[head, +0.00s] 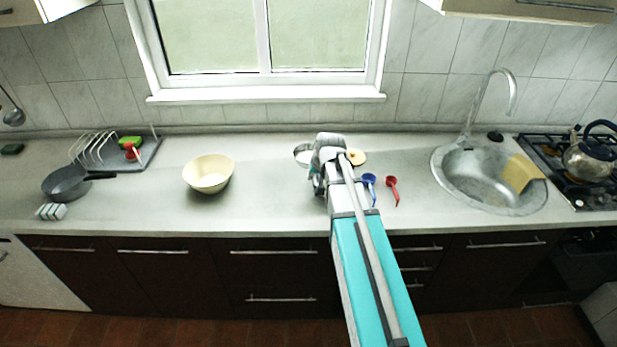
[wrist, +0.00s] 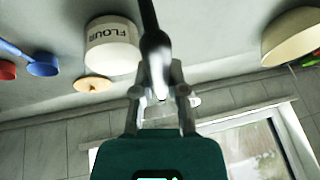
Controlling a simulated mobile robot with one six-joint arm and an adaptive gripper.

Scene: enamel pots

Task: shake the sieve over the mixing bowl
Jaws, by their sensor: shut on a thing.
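The mixing bowl (head: 208,185), cream and round, stands upright on the counter left of centre. It shows at the upper right of the wrist view (wrist: 292,38). My gripper (wrist: 160,95) is shut on a dark handle (wrist: 154,50), which appears to be the sieve's. In the head view my gripper (head: 331,150) is well to the right of the bowl. A pale round shape (head: 301,150) beside it may be the sieve's head; my arm partly hides it, and I cannot make out mesh or contents.
A white FLOUR canister (wrist: 112,47) stands close by, hidden behind my arm in the head view. A wooden disc (head: 357,157), a blue scoop (head: 370,183) and a red scoop (head: 391,187) lie right. A grey pan (head: 66,184) is left. Counter around the bowl is clear.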

